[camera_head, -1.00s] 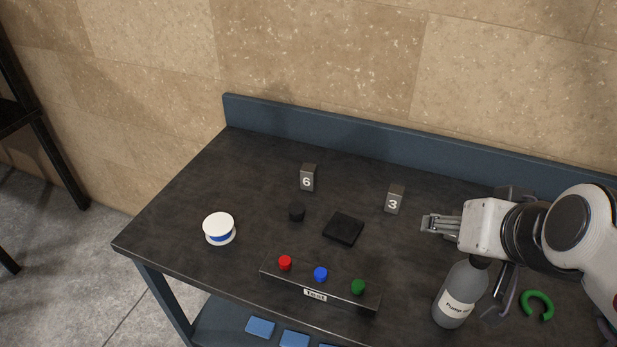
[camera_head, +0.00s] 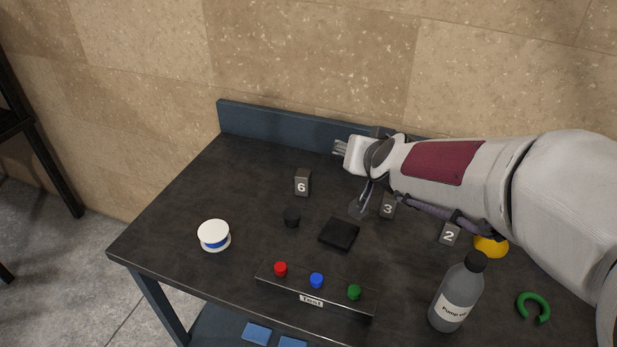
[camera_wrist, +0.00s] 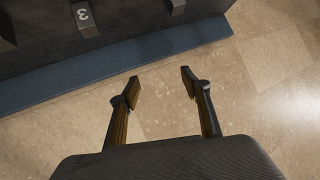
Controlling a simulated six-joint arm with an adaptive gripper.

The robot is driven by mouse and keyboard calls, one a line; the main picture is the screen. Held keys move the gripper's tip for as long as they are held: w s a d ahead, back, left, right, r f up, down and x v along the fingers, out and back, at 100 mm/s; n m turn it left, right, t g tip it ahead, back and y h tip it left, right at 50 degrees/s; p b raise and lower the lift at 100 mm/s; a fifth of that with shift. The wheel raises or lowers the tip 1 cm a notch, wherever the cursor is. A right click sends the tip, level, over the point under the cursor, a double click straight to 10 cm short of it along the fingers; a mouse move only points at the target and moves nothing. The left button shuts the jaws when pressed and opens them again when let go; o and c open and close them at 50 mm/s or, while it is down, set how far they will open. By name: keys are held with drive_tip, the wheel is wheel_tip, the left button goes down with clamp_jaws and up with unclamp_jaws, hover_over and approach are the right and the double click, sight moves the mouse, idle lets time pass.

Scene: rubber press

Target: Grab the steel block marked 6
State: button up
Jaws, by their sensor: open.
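The steel block marked 6 (camera_head: 302,183) stands upright on the dark table, left of the block marked 3 (camera_head: 388,205). My gripper (camera_head: 340,147) is up and to the right of block 6, near the table's back edge, apart from it. In the wrist view my gripper (camera_wrist: 160,82) has its fingers spread with nothing between them, over the wall and the back ledge. A block marked 3 shows at the top of the wrist view (camera_wrist: 84,18). Another block (camera_wrist: 177,6) is cut off at the top edge there; its number cannot be read.
A button bar (camera_head: 330,296), a white spool (camera_head: 214,234) and a pump oil bottle (camera_head: 457,296) are nearer. The blue back ledge (camera_head: 270,122) borders the table. Block 2 (camera_head: 450,235) stands right.

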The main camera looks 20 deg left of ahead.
drive_tip(key=w+a+f+t+h, duration=0.1)
drive_tip(key=w+a+f, duration=0.1)
drive_tip(key=a+f, duration=0.25)
drive_tip(key=w+a+f+t, duration=0.1)
drive_tip(key=w+a+f, duration=0.2)
drive_tip(key=a+f, duration=0.15)
drive_tip(key=h, duration=0.2)
approach(301, 183)
drive_tip(key=shift+m+t, duration=0.3)
drive_tip(key=shift+m, duration=0.1)
drive_tip(key=x, duration=0.4)
drive_tip(key=shift+w+d+r, duration=0.1)
drive_tip(key=shift+w+r, duration=0.1)
drive_tip(key=shift+r, duration=0.05)
drive_tip(key=shift+s+a+f+h, duration=0.2)
drive_tip(key=shift+f+h, duration=0.2)
drive_tip(key=shift+f, duration=0.25)
drive_tip(key=shift+w, duration=0.1)
drive_tip(key=shift+x, duration=1.25)
drive_tip(key=shift+x, duration=2.6)
drive_tip(key=shift+r, duration=0.1)
